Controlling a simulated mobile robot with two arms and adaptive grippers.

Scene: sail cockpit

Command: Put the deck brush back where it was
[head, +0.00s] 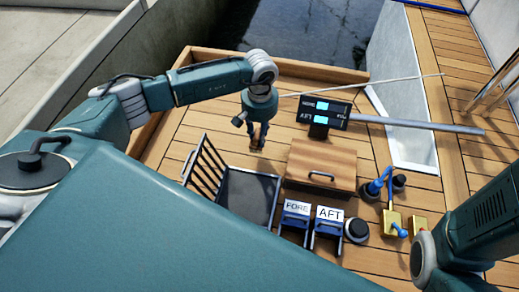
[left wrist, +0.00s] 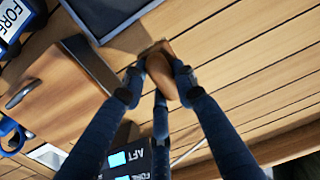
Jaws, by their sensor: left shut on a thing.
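My left gripper (head: 258,138) points down over the wooden deck, behind the dark open-topped bin. In the left wrist view its fingers (left wrist: 160,82) are shut on a brown, rounded wooden piece, which I take to be the deck brush (left wrist: 160,68). Only this part shows; bristles cannot be made out, and the fingers hide much of it. In the head view the brush is too small and covered to tell clearly, nor whether it touches the deck. My right arm comes in at the lower right; its gripper is out of view.
A wooden box (head: 320,165) with a handle stands right of the dark bin (head: 247,195). A display (head: 324,114) stands behind it. FORE (head: 295,212) and AFT (head: 328,222) holders stand in front. Blue and yellow fittings (head: 393,222) are at right. Deck left of the gripper is clear.

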